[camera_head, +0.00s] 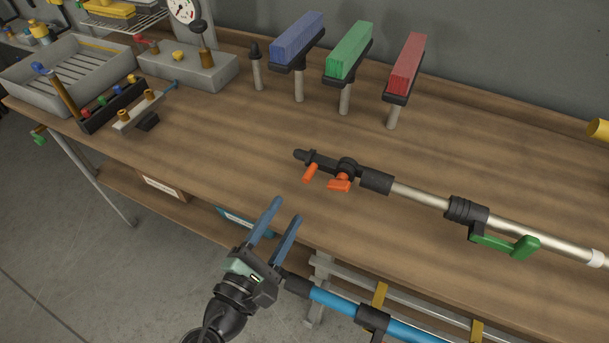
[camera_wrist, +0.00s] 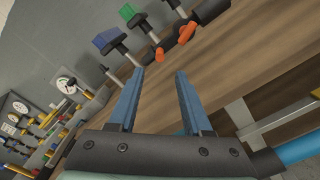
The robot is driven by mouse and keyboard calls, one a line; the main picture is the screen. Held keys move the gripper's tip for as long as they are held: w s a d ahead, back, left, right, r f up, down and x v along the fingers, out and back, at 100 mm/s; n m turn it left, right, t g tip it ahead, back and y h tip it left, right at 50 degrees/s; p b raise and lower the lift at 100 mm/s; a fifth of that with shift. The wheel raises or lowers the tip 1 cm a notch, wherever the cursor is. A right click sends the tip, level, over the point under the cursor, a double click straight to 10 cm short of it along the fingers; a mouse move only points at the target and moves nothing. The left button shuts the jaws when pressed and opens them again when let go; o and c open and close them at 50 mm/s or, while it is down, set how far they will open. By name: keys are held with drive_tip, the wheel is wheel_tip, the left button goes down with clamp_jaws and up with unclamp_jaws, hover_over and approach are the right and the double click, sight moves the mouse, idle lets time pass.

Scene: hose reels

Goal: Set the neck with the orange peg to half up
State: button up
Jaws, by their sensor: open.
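The neck with the orange peg (camera_head: 310,172) is the short black end piece of a silver pole (camera_head: 420,195) lying over the bench. It joins the pole at a black knuckle with an orange lever (camera_head: 339,184). The neck looks roughly in line with the pole, pointing left. In the wrist view the orange peg (camera_wrist: 159,54) and orange lever (camera_wrist: 187,32) show at the top, beyond the fingers. My gripper (camera_head: 284,210) is open and empty, in front of and below the neck, apart from it. It also shows in the wrist view (camera_wrist: 158,75).
A green lever (camera_head: 520,246) sits on the pole's right part. A blue pole (camera_head: 335,300) lies close to the right of my gripper. Blue (camera_head: 297,40), green (camera_head: 349,50) and red (camera_head: 408,63) brush heads stand at the back. The bench (camera_head: 230,150) middle is clear.

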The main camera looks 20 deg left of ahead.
sight(305, 181)
drive_tip(key=w+p, duration=0.1)
drive_tip(key=w, duration=0.8)
drive_tip(key=shift+w+d, duration=0.15)
drive_tip(key=shift+w, duration=0.15)
clamp_jaws()
idle(1.0)
